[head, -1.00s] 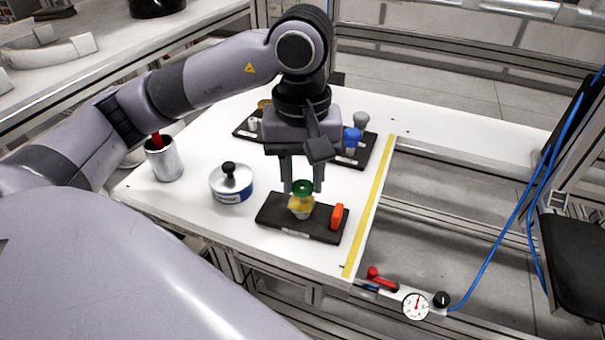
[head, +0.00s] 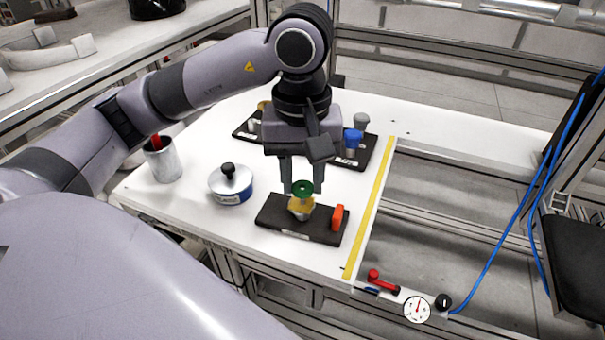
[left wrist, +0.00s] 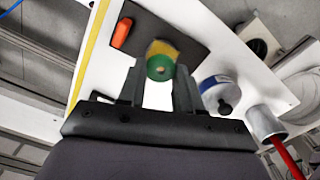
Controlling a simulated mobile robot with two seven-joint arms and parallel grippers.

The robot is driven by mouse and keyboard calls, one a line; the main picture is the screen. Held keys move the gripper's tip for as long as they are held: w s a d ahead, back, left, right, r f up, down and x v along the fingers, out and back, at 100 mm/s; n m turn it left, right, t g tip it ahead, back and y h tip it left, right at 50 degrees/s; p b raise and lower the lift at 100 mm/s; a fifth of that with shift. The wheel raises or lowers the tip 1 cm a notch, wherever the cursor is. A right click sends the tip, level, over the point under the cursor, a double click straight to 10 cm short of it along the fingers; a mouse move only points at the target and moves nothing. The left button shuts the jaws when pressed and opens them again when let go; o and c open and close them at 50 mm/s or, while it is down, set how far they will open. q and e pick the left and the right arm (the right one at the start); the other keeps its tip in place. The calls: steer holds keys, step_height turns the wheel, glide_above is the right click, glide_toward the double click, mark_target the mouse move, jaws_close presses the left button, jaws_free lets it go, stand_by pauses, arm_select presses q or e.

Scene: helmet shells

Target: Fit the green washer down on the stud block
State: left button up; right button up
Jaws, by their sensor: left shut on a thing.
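The green washer (head: 303,187) is a small ring with a hole in its middle. My left gripper (head: 303,188) is shut on it and points down over the black board. In the left wrist view the washer (left wrist: 160,68) sits between the two fingertips. Directly below it is a yellow piece with a grey lower part (head: 301,208), standing on the black board (head: 273,212); I take it for the stud block. Its top is partly hidden by the washer. I cannot tell whether the washer touches it. My right gripper is not in view.
An orange-red block (head: 338,217) stands at the board's right end. A white and blue lidded tin (head: 231,186) and a metal cup (head: 163,163) are to the left. A rear black tray (head: 371,146) holds several pieces. A yellow strip (head: 369,215) runs along the table's right edge.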

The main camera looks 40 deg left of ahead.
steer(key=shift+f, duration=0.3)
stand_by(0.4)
arm_select(q)
steer(key=shift+f+b, duration=1.4)
steer(key=shift+b, duration=0.25)
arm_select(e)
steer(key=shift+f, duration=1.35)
arm_select(q)
steer(key=o, duration=1.1)
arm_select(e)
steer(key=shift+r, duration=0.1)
arm_select(q)
steer(key=shift+r, duration=0.35)
step_height(320, 180, up, 5)
steer(key=shift+r+p, duration=0.2)
steer(key=shift+p, duration=0.8)
steer(key=shift+r, duration=0.6)
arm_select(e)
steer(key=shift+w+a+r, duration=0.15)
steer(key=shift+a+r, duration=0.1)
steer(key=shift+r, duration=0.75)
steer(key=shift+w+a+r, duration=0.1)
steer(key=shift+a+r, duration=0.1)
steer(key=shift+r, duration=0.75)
